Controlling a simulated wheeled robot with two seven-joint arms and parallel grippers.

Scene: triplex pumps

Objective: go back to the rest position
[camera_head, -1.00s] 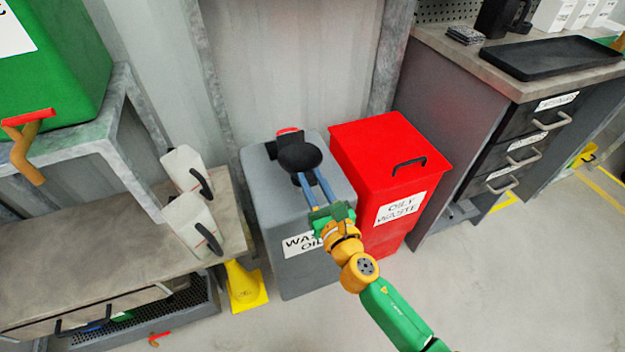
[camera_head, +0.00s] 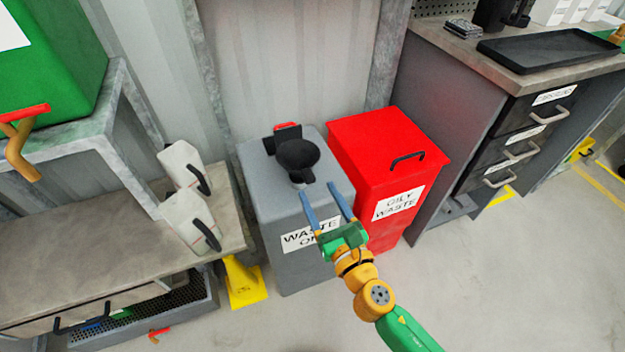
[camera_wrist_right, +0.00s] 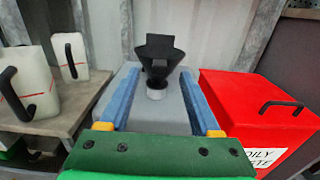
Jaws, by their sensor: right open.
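My right gripper (camera_head: 322,204) is open and empty, in front of the grey waste oil bin (camera_head: 265,200). Its two blue fingers point toward a black funnel (camera_head: 298,156) on top of the bin, with a gap between the fingertips and the funnel. In the right wrist view the open fingers (camera_wrist_right: 152,90) stand to either side, with the funnel (camera_wrist_right: 160,62) beyond them and nothing held. My left gripper is not in the head view.
A red oily waste bin (camera_head: 380,150) stands right of the grey bin. Two white jugs (camera_head: 190,220) stand on a bench at the left. A drawer cabinet (camera_head: 480,130) stands at the right. The floor at lower right is clear.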

